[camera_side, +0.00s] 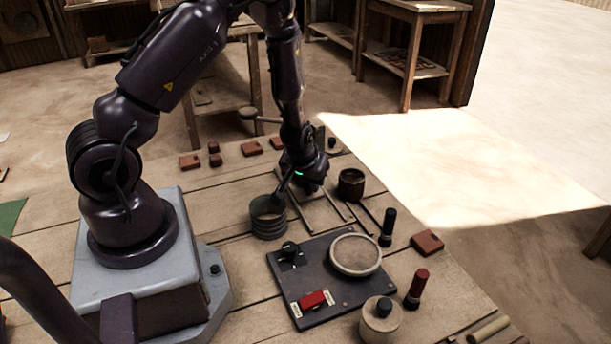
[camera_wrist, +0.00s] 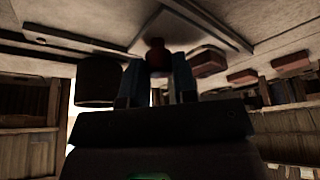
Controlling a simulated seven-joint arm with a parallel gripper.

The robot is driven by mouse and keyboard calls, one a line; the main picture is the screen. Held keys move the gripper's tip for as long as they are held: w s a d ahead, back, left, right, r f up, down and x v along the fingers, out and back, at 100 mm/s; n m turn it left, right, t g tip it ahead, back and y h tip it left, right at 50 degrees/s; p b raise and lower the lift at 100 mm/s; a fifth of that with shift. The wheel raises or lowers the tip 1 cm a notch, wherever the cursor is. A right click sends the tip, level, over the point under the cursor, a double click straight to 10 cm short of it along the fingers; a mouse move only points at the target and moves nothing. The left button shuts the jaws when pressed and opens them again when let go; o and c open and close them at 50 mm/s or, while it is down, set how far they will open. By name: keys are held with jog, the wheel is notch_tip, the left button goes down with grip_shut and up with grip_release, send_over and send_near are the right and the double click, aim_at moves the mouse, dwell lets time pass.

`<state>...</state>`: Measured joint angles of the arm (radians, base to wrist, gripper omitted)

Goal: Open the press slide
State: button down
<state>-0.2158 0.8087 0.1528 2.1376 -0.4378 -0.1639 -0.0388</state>
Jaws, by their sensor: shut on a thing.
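My gripper (camera_side: 283,194) is low over the far part of the worktable in the side view, beside a set of thin slide rails (camera_side: 334,206). In the wrist view its two bluish fingers (camera_wrist: 158,76) are shut on a reddish-brown knob (camera_wrist: 155,47). The knob appears to stand on the pale slide plate (camera_wrist: 170,28), with a long rail (camera_wrist: 212,22) beside it. In the side view my wrist and fingers hide the knob and much of the slide. How far the slide stands open I cannot tell.
A ribbed grey cup (camera_side: 268,218) stands close to the gripper, and a dark pot (camera_side: 351,184) stands to its right. A dark panel (camera_side: 310,268) with a round disc (camera_side: 356,254) and red switch lies nearer. Several reddish tiles (camera_side: 190,161) lie along the back.

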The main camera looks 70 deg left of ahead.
jog(key=d, duration=0.9)
jog(key=shift+a, duration=0.1)
jog(key=c, duration=0.9)
grip_release()
jog(key=v, duration=1.3)
